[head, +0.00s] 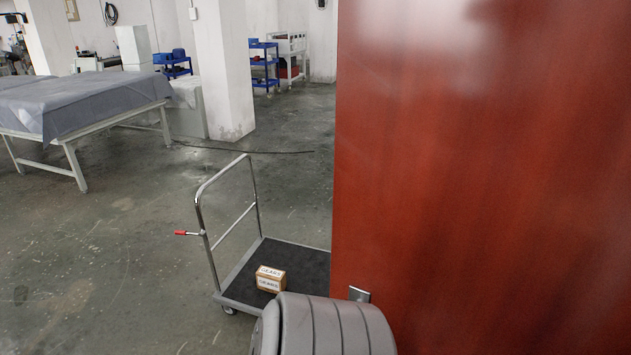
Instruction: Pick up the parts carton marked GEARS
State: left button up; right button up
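A small brown carton (271,288) rests on the dark deck of a platform trolley (286,264). Its white top label appears to read GEARS; a second white label on its front side is too small to read surely. The carton sits near the front of the deck, and a grey ribbed rounded shape (325,325) overlaps the view just in front of it. Neither of my grippers can be made out in the head view, so their positions relative to the carton are not shown.
A large red-brown panel (480,180) fills the right side and hides what lies behind it. The trolley's metal handle (199,215) stands at its left. A cloth-covered table (80,100) stands at the far left, near a white pillar (222,70). The floor left of the trolley is largely clear.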

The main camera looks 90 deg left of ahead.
aim_at(269, 279)
jog(key=u, duration=3.15)
jog(key=i+j, duration=0.1)
jog(key=j, duration=0.15)
jog(key=i+j, duration=0.15)
jog(key=i+j+u, duration=0.1)
jog(key=i+j, duration=1.15)
